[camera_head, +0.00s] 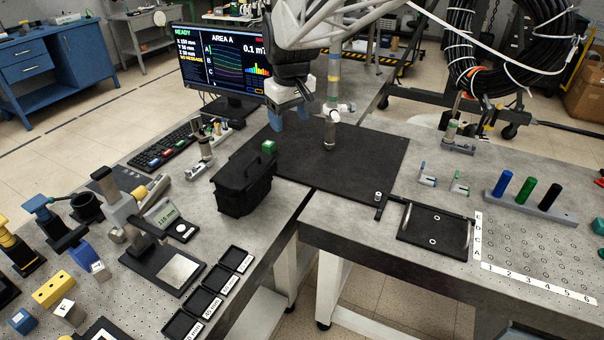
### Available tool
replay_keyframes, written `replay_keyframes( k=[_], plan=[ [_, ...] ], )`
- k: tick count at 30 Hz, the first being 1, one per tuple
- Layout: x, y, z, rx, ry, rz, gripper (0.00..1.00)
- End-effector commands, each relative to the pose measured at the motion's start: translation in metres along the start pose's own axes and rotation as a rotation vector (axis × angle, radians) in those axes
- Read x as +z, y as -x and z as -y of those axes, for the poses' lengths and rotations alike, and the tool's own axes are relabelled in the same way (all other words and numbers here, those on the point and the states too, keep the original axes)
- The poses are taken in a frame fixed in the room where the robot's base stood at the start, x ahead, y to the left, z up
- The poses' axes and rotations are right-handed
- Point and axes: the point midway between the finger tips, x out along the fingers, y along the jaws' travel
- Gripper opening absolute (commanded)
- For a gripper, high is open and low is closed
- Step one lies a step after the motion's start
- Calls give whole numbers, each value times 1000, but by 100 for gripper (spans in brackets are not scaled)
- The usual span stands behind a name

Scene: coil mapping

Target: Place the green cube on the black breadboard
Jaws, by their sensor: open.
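The black breadboard (355,178) is a large, dark, flat plate to the right of the bag, at the middle of the table. My gripper (290,116) hangs above the far left part of the breadboard, with blue fingertips. It is open, with nothing visible between the fingers, and appears above and slightly right of the green cube.
A metal post (331,105) stands on the breadboard, right of my gripper. A monitor (222,62) and keyboard (160,148) are at back left. A black tray (436,225) lies right of the breadboard's front corner. Most of the breadboard's front is bare.

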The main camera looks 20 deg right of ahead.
Motion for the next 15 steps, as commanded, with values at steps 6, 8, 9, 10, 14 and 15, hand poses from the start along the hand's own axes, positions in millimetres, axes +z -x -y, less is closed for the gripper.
replay_keyframes(
  k=[6, 8, 9, 10, 14, 15],
  plan=[
    [58, 13, 21, 7, -69, -22, 68],
    [74, 15, 27, 8, -89, -27, 68],
    [84, 16, 30, 9, -101, -30, 68],
    [92, 16, 33, 10, -112, -33, 68],
    [126, 17, 45, 12, -153, -45, 68],
    [136, 17, 49, 13, -166, -49, 68]
  ],
)
